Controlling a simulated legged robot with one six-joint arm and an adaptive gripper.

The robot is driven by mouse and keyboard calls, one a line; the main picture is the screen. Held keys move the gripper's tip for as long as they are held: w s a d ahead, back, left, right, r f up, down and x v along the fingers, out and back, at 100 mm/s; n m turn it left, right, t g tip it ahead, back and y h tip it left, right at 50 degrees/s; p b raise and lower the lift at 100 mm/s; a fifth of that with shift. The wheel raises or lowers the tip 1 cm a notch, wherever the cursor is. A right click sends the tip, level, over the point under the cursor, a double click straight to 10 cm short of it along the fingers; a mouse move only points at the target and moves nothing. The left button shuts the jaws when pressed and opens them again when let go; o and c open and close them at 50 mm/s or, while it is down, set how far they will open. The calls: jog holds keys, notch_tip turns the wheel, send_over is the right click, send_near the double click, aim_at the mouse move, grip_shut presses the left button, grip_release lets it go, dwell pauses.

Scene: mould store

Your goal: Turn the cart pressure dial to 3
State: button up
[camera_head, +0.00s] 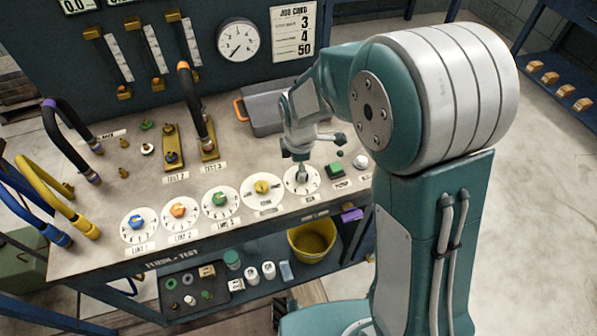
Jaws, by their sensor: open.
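A row of round white dials runs along the front of the bench. The rightmost dial (314,184), with a grey knob (302,174), lies just below my gripper (304,152). Its label and scale are too small to read, so I cannot tell its setting or be sure it is the cart pressure dial. My gripper points down over this dial, jaws apart and empty; I cannot tell whether it touches the knob. To the left are a yellow-knob dial (262,187) and dials with green (220,199), orange (178,210) and blue (137,222) knobs, labelled as lines.
A green button (335,170) sits right of the dial. A grey case (262,109) lies behind my gripper. Hoses (190,100) rise at left. A pressure gauge (238,40) and job card (296,32) reading 3, 4, 50 are on the back panel. A yellow bucket (312,241) stands below.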

jog(key=shift+d+f, duration=0.35)
jog(key=shift+f, duration=0.2)
jog(key=shift+d+f, duration=0.3)
jog(key=shift+f, duration=0.45)
jog(key=shift+a, duration=0.55)
jog(key=c, duration=0.9)
grip_shut()
jog(key=shift+d, duration=0.2)
jog(key=shift+d, duration=0.1)
